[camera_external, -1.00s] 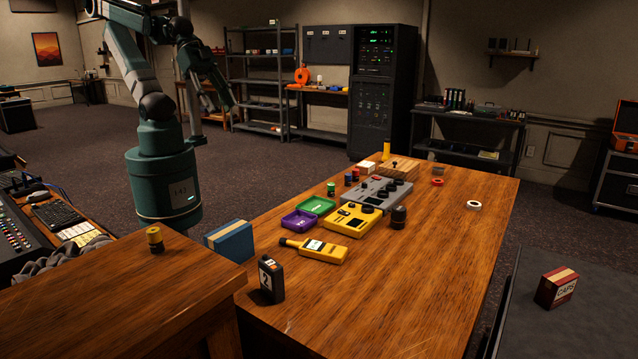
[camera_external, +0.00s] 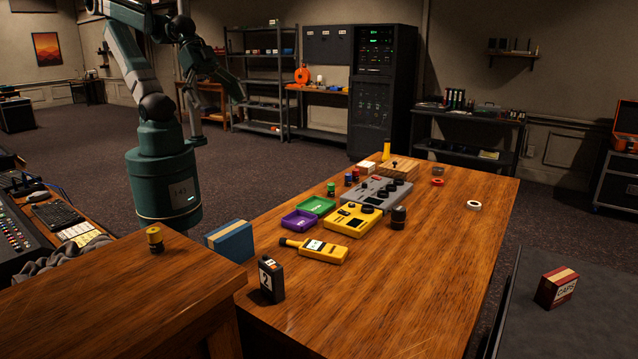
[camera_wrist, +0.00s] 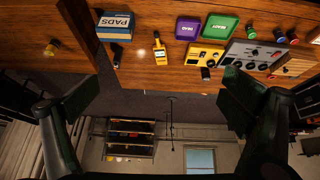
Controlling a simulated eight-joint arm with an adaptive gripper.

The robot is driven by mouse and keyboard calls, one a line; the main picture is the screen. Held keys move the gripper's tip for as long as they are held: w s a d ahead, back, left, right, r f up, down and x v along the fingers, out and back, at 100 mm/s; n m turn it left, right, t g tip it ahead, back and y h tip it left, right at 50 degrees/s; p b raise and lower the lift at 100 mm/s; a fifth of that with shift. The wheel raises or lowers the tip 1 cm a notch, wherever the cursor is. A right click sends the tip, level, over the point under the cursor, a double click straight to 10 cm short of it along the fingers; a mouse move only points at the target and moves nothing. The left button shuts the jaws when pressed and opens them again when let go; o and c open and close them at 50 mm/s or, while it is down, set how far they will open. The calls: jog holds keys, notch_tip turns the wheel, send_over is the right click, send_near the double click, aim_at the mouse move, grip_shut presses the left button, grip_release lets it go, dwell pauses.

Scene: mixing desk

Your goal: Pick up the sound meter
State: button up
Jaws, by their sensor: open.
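The sound meter (camera_external: 318,251) is a yellow handheld device with a pale display and a narrow tip, lying on the wooden desk. In the wrist view, the sound meter (camera_wrist: 162,58) shows small near the top middle. My gripper (camera_external: 218,115) hangs in the air beyond the desk's far left side, well apart from the meter. In the wrist view, my gripper (camera_wrist: 158,103) has its two dark fingers spread wide, with nothing between them.
A yellow box with knobs (camera_external: 353,220), a purple tray (camera_external: 300,221), a green tray (camera_external: 317,205) and a dark cylinder (camera_external: 398,218) stand near the meter. A blue box (camera_external: 231,241) and a black pack marked 2 (camera_external: 271,280) are left of it.

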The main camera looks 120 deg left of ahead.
jog(key=w, duration=0.2)
jog(key=n+g+h+b, duration=0.5)
jog(key=n+b, duration=0.5)
jog(key=n, duration=0.9)
send_over(325, 245)
jog(key=a, duration=0.1)
jog(key=shift+g+y, duration=0.4)
jog(key=shift+g, duration=0.1)
jog(key=f, duration=3)
jog(key=shift+s+f, duration=0.3)
jog(key=shift+f, duration=0.1)
jog(key=shift+w+a+f+n, duration=0.1)
jog(key=shift+w+f+n, duration=0.05)
jog(key=shift+f+n, duration=0.25)
jog(key=shift+f, duration=0.1)
jog(key=shift+x, duration=1.15)
